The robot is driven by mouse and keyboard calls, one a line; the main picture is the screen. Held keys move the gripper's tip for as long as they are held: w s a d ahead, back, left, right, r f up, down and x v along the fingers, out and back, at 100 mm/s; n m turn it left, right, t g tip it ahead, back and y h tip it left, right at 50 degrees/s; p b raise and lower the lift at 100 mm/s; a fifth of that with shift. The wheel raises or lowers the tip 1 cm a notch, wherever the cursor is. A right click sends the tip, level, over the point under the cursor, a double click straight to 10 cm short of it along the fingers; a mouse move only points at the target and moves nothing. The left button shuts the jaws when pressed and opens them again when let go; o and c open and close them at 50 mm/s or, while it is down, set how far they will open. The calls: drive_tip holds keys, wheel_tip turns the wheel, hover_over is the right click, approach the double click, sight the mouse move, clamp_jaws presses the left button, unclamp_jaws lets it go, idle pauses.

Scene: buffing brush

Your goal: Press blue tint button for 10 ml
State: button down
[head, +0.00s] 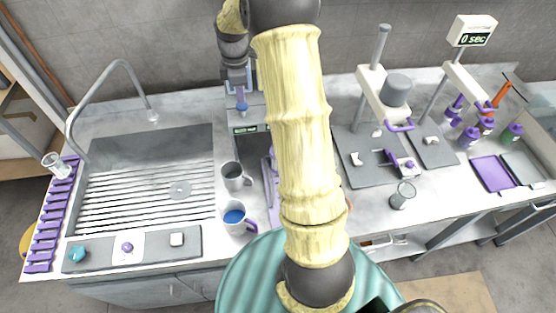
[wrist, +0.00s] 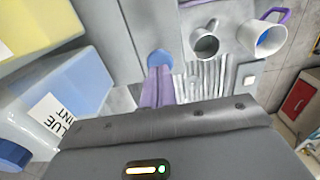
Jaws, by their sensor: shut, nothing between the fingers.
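A round blue button (head: 242,107) sits on the dispenser at the back of the counter, above a small dark display (head: 246,129) too small to read. The button also shows in the wrist view (wrist: 160,57). My gripper (head: 238,92) has its purple fingers shut, empty, and pointing down at the button. In the wrist view, the fingertips (wrist: 159,70) overlap the button's near edge; I cannot tell whether it is pushed in. A bottle labelled blue tint (wrist: 52,122) stands at the left of the wrist view. My arm hides much of the dispenser in the head view.
A grey cup (head: 234,176) and a mug with blue inside and a purple handle (head: 235,217) stand on the counter in front. A sink (head: 150,180) lies left. A press stand (head: 395,90) and a small timer reading 0 sec (head: 473,38) are right.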

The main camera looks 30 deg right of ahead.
sight(242, 105)
drive_tip(key=shift+f+b, duration=0.8)
drive_tip(key=shift+f, duration=0.7)
drive_tip(key=shift+r, duration=0.1)
drive_tip(key=shift+r+p, duration=1.3)
drive_tip(key=shift+r, duration=0.15)
wheel_tip(242, 105, up, 6)
drive_tip(key=p, duration=0.5)
